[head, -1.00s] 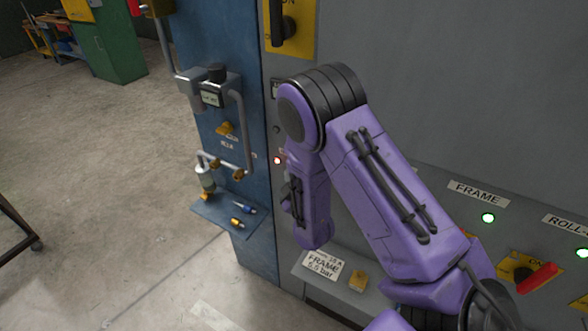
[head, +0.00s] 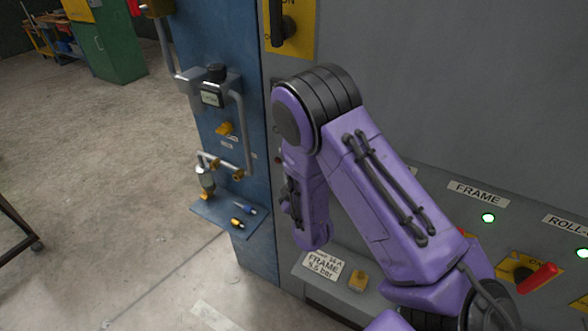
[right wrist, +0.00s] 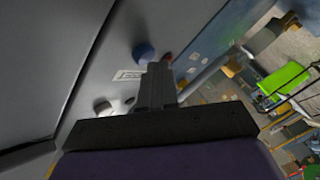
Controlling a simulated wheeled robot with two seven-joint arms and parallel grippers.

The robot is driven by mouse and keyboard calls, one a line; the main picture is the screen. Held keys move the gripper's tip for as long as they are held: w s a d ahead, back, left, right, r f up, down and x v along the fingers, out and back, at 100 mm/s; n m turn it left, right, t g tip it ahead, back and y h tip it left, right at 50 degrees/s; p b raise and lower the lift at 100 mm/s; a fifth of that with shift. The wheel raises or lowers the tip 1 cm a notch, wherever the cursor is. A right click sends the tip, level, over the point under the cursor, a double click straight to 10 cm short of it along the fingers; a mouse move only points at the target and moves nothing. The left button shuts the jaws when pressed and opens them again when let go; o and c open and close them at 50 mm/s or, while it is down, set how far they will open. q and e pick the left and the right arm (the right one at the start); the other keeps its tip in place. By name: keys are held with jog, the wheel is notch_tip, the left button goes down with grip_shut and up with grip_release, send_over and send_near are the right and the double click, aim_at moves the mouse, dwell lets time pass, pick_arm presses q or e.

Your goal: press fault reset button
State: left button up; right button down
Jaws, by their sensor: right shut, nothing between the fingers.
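In the right wrist view a round blue button (right wrist: 143,52) sits on the grey panel, just beyond the fingertips. A small red lamp (right wrist: 167,57) is beside it and a white label (right wrist: 128,75) below it. My right gripper (right wrist: 155,68) is shut and empty, its tips close to the button and label; I cannot tell whether they touch. In the head view my purple right arm hides the button and the gripper. My left gripper is not in view.
A blue column with pipes and a gauge (head: 210,97) stands left of my arm, with a small shelf (head: 215,216) low on it. At right are a lit green lamp (head: 488,217) and a red-handled switch (head: 538,277). Floor at left is open.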

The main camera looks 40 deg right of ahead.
jog(key=shift+s+a, duration=0.2)
jog(key=shift+a, duration=0.2)
jog(key=a, duration=0.1)
jog(key=s+a, duration=0.1)
jog(key=a, duration=0.1)
jog(key=s+a, duration=0.1)
jog(key=shift+a, duration=0.3)
jog(key=shift+f, duration=0.1)
dwell(0.6)
